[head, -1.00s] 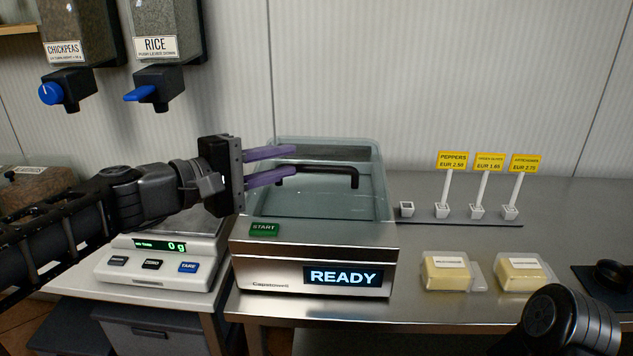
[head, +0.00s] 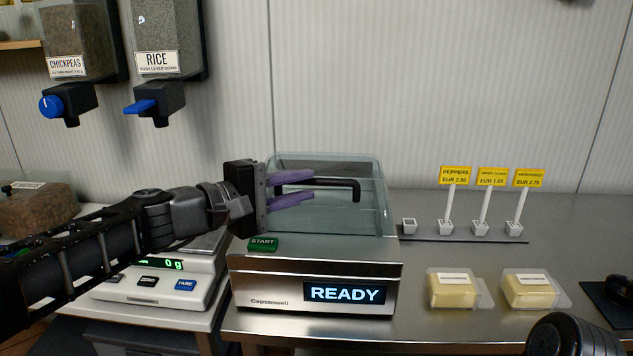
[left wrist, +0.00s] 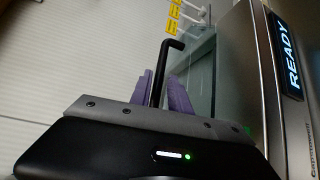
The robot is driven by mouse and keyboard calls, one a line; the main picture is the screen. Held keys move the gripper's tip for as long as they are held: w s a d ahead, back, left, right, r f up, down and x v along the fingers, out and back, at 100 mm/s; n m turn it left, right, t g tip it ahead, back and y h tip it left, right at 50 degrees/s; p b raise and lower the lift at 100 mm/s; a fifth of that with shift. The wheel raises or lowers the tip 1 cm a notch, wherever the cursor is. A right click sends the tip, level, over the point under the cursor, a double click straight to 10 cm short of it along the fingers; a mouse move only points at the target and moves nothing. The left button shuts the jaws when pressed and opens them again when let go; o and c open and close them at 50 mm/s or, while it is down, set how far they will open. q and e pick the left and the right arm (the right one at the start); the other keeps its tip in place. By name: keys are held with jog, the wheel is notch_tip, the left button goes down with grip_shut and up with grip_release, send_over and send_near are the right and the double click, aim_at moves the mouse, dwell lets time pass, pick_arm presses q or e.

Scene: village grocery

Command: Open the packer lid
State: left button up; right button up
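The packer (head: 260,292) is a steel box with a clear lid (head: 345,165), which is down. A black bar handle (head: 340,183) stands on the lid. My left gripper (head: 313,186) is open, its two purple fingers apart above the lid, one on each side of the handle's left part. In the left wrist view, the handle (left wrist: 156,75) runs between the fingers (left wrist: 165,92); I cannot tell whether they touch it.
A scale (head: 150,292) reading 0 g stands left of the packer, under my left arm. Chickpea (head: 75,45) and rice (head: 160,40) dispensers hang above. Price tags on a rail (head: 435,238) and two packed trays (head: 452,290) (head: 530,290) are to the right. The steel counter between is clear.

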aim_at(312, 183)
pick_arm(q)
jog(key=x, duration=0.4)
jog(key=shift+d, duration=0.1)
grip_shut()
dwell(1.4)
